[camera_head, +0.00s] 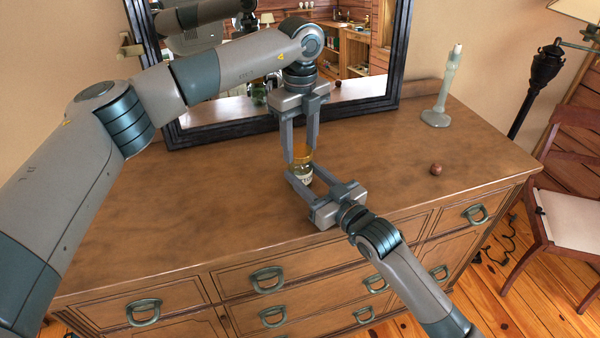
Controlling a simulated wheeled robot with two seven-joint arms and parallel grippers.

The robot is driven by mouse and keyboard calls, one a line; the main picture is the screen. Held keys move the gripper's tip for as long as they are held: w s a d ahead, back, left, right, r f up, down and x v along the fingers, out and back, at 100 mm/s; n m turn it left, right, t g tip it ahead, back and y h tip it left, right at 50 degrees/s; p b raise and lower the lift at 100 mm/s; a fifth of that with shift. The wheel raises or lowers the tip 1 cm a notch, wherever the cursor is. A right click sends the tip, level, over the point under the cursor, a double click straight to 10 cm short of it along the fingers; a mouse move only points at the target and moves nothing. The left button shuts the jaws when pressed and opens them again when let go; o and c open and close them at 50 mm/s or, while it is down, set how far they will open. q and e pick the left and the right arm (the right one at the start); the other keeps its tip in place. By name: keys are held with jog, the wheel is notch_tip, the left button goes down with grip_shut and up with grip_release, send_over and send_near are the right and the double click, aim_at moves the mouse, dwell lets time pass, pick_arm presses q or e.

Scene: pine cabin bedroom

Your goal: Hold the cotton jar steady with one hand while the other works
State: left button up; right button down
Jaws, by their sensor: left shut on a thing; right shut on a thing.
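The cotton jar (303,174) stands upright on the dresser top, small, with a pale lower part and an amber upper part. My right gripper (301,170) comes in low from the front and is shut on the jar's body. My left gripper (300,153) points straight down from above and is shut on the jar's amber top, which looks like its lid. The fingers hide much of the jar, so I cannot tell whether the top is seated or loose.
The wooden dresser top (220,200) is mostly clear. A dark-framed mirror (270,125) stands behind. A pale candlestick (443,95) and a small reddish-brown ball (436,169) are at the right. A chair (570,215) stands beyond the right edge.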

pick_arm(q)
jog(key=m, duration=0.7)
jog(key=shift+m, duration=0.3)
jog(key=m, duration=1.4)
jog(key=shift+m, duration=0.4)
jog(key=m, duration=0.6)
jog(key=shift+f+m, duration=0.1)
jog(key=shift+m, duration=0.2)
jog(key=o, duration=1.2)
jog(key=shift+c, duration=0.2)
